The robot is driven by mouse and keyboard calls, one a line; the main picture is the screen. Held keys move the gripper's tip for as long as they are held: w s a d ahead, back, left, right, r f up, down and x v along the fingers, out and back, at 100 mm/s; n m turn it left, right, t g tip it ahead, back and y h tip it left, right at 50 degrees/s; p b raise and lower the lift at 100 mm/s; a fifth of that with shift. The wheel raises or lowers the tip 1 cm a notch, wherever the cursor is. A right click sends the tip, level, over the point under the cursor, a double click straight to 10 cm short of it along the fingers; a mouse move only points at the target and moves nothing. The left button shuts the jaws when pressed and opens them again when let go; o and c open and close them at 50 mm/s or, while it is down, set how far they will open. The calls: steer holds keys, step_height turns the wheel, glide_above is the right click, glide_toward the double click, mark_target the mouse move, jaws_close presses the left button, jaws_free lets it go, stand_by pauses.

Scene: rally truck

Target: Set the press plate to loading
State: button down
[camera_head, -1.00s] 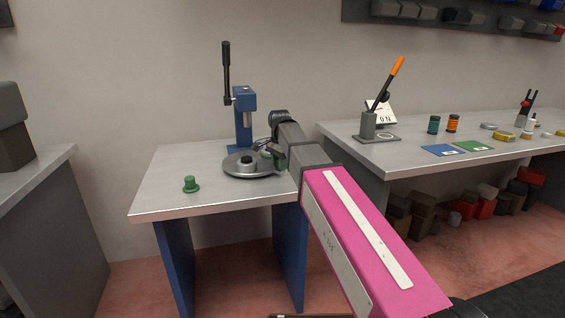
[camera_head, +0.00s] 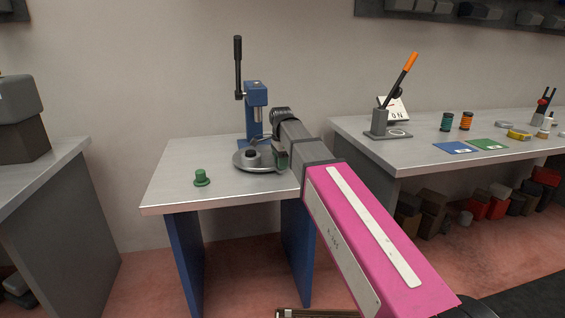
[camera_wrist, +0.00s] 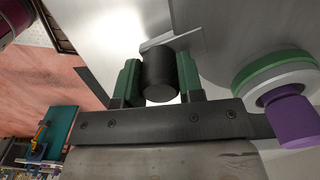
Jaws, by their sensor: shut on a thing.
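The press (camera_head: 256,95) is a blue column with an upright black lever, at the back of the small bench. Its round grey plate (camera_head: 243,167) lies flat in front of the column, with a dark raised piece (camera_head: 251,158) on top. My gripper (camera_head: 281,157) is at the plate's right edge. In the wrist view my gripper's green fingers (camera_wrist: 158,64) are shut on a dark cylindrical knob (camera_wrist: 159,80), beside a thin grey bar. A wide grey surface, seemingly the plate (camera_wrist: 265,30), fills the upper right. The plate's setting marks do not show.
A green button-like piece (camera_head: 202,178) stands at the front left of the bench (camera_head: 170,190). The wrist view shows a purple knob with a green and white ring (camera_wrist: 285,115) at right. A longer bench (camera_head: 400,160) with an orange-handled lever (camera_head: 402,76) stands to the right.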

stand_by(0.4)
steer(key=c, duration=0.7)
jaws_free()
steer(key=shift+c, duration=0.2)
steer(key=shift+r, duration=0.1)
step_height(320, 180, up, 11)
steer(key=shift+f, duration=0.2)
